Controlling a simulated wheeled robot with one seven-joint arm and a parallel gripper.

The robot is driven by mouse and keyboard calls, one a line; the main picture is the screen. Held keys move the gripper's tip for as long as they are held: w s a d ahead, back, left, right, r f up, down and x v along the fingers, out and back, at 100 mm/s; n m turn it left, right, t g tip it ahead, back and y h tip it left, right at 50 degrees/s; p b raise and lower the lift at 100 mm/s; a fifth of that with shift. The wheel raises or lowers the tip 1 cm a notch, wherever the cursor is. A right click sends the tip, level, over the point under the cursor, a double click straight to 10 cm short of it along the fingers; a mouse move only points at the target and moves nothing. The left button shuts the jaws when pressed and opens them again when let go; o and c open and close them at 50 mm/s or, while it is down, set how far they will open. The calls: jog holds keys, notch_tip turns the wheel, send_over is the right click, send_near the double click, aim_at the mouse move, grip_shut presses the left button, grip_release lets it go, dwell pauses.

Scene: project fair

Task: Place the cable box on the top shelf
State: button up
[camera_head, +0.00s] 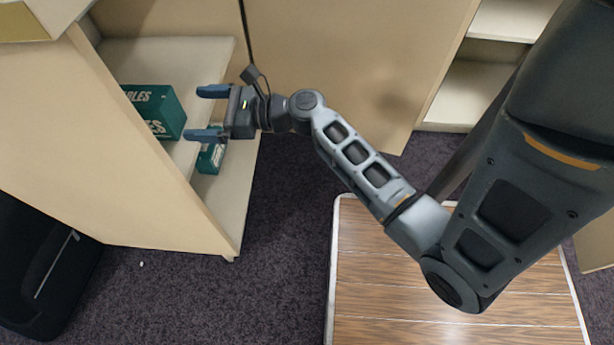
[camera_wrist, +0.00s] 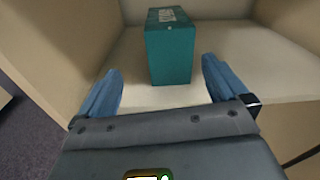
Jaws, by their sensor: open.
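The cable box, a dark green box (camera_head: 155,108) with pale "BLES" lettering, stands on a shelf of the open cream shelf unit (camera_head: 212,215) at the left. In the wrist view the teal box (camera_wrist: 168,52) stands upright on the pale shelf board (camera_wrist: 135,97), straight ahead of the fingers. My gripper (camera_head: 194,112) is open and empty, with its two blue fingers pointing at the box. In the wrist view the fingers (camera_wrist: 162,75) lie either side of it in the picture, with the box beyond their tips. The box's lower left part is hidden by the side panel in the head view.
A smaller green item (camera_head: 211,157) sits on a lower board, partly behind a finger. A pale box (camera_head: 35,18) shows at the top left. A black case (camera_head: 45,265) stands at the lower left. A wood-topped platform (camera_head: 430,300) is below my arm. Dark carpet (camera_head: 275,240) is clear between.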

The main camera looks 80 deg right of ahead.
jog(key=s+a+f+n+g+h, duration=0.2)
jog(key=s+a+f+n+g, duration=0.35)
jog(key=s+a+n, duration=0.8)
jog(key=s+a+r+n+t, duration=0.1)
jog(key=s+a+r+n, duration=0.3)
jog(key=n, duration=0.6)
jog(key=s+a+r+n+t+y, duration=0.1)
jog(key=s+a+r+n+t, duration=0.1)
jog(key=s+r+n, duration=0.5)
notch_tip(320, 180, up, 2)
jog(key=a+n, duration=0.1)
jog(key=n, duration=0.3)
jog(key=shift+a+r+y, duration=0.2)
jog(key=shift+a+y, duration=0.1)
jog(key=shift+a, duration=0.1)
